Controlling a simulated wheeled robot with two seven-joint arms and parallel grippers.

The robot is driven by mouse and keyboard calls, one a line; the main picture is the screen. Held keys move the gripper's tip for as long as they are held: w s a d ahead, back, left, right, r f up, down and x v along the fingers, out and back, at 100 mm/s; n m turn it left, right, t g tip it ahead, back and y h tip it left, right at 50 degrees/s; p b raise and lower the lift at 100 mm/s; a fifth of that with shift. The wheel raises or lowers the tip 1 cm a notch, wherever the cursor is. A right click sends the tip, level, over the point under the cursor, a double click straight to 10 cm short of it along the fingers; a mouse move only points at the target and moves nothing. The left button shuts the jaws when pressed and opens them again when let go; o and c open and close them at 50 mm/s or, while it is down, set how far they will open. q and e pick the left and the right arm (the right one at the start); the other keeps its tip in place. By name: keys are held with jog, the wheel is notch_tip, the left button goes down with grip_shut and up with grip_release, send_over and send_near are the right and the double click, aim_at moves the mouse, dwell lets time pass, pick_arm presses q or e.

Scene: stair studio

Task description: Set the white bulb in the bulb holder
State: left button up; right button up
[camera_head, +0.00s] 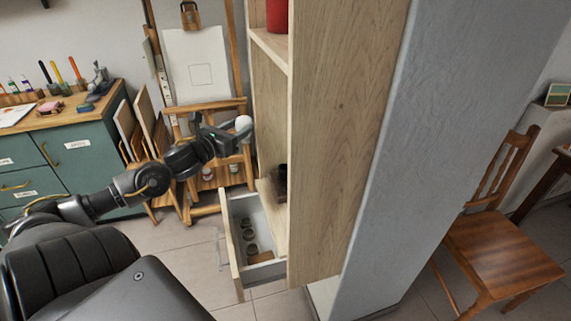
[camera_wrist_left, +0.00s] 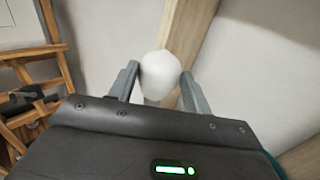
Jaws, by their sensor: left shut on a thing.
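The white bulb (camera_head: 243,123) is held by my left gripper (camera_head: 236,127), which reaches in from the left at the open front of the wooden shelf unit. In the left wrist view the round white bulb (camera_wrist_left: 160,73) sits between the two fingers of the gripper (camera_wrist_left: 160,85), and its lower part is partly hidden by the gripper body. Below it, an open drawer (camera_head: 230,236) holds several small round dark items (camera_head: 249,233); I cannot tell whether one is the bulb holder. A dark object (camera_head: 281,179) stands on a shelf, mostly hidden by the side panel. My right gripper is out of view.
The shelf unit's tall wooden side panel (camera_head: 335,120) and a grey pillar (camera_head: 425,140) block the right. An easel (camera_head: 200,70) stands behind the gripper. A green cabinet (camera_head: 85,155) is at left, a wooden chair (camera_head: 497,245) at right. Tiled floor shows between.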

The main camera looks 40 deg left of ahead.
pick_arm(q)
jog(key=w+d+f+p, duration=0.1)
jog(key=w+d+f, duration=0.1)
jog(key=d+f, duration=0.1)
jog(key=w+d+f+p, duration=0.1)
jog(key=w+d+f, duration=0.2)
jog(key=f, duration=0.2)
jog(key=w+d+f+p, duration=0.1)
jog(key=w+d+f, duration=0.2)
jog(key=f, duration=0.1)
jog(key=shift+f, duration=0.25)
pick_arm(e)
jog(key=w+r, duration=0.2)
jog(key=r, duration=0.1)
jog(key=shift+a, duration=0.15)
pick_arm(q)
jog(key=shift+f, duration=0.35)
jog(key=o, duration=1.1)
jog(key=shift+r, duration=0.1)
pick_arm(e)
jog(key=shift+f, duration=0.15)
